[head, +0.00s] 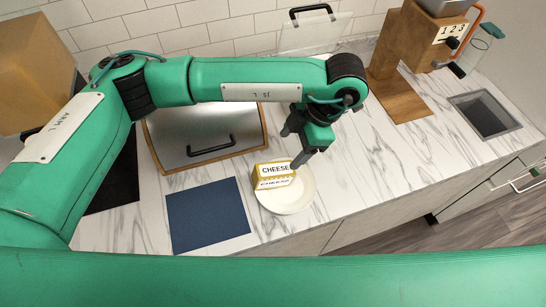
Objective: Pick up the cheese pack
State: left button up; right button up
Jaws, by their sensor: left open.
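The cheese pack (274,174) is a small yellow and white box with "CHEESE" printed on it. It sits on a round white plate (292,201) on the marble counter. My left gripper (292,150) is open, with its dark fingers pointing down. In the picture, one fingertip overlaps the pack's right end and the other is above and behind the pack. I cannot tell whether a finger touches it. My right gripper is not in view.
A dark blue mat (208,214) lies left of the plate. A wood-framed metal-front box with a black handle (211,146) stands behind. A wooden machine (408,60) and a sink (486,115) are at the right. The counter right of the plate is clear.

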aim_at(273, 170)
pick_arm(q)
jog(key=x, duration=0.1)
jog(key=p+x, duration=0.1)
jog(key=x, duration=0.3)
jog(key=shift+s+a+p, duration=0.1)
jog(key=shift+s+p, duration=0.2)
jog(key=x, duration=0.3)
jog(key=shift+w+f, duration=0.1)
jog(key=shift+w, duration=0.2)
jog(key=shift+s+f+p, duration=0.1)
jog(key=shift+p, duration=0.2)
jog(key=shift+p+x, duration=0.8)
jog(key=shift+x, duration=0.55)
jog(key=shift+p+x, duration=0.4)
jog(key=shift+x, duration=0.45)
jog(key=shift+f, duration=0.4)
jog(key=shift+w, duration=0.2)
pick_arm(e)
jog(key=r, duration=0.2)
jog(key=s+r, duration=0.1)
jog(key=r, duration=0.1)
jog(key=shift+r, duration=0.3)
pick_arm(q)
jog(key=shift+f+b, duration=0.25)
jog(key=shift+b, duration=0.25)
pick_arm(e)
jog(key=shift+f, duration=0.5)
